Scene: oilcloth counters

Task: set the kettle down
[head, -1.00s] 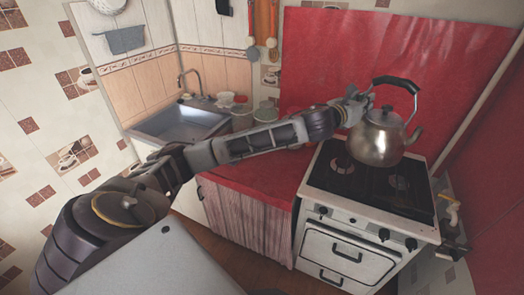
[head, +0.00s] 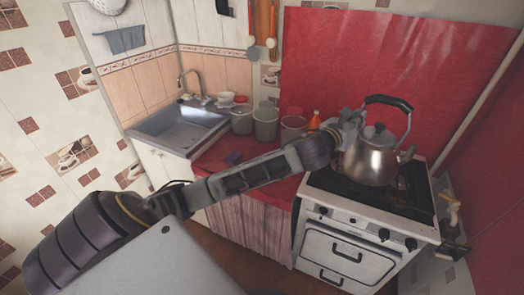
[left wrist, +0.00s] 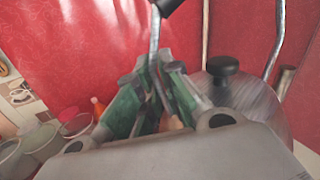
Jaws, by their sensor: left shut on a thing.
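The steel kettle (head: 372,162) has a dark arched handle and a black lid knob. It looks upright over the left part of the stove's dark cooktop (head: 405,203). I cannot tell whether its base touches the cooktop. My left gripper (head: 352,118) is shut on the left metal bracket of the kettle's handle. In the left wrist view the green-padded fingers (left wrist: 153,90) close around this thin bracket, with the kettle body (left wrist: 262,112) to their right. The burner under the kettle is hidden. My right gripper is not in view.
Several grey canisters (head: 266,124) and an orange bottle (head: 315,121) stand on the red counter (head: 212,160) left of the stove. A sink (head: 180,125) is farther left. A red wall panel (head: 400,60) rises behind the stove.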

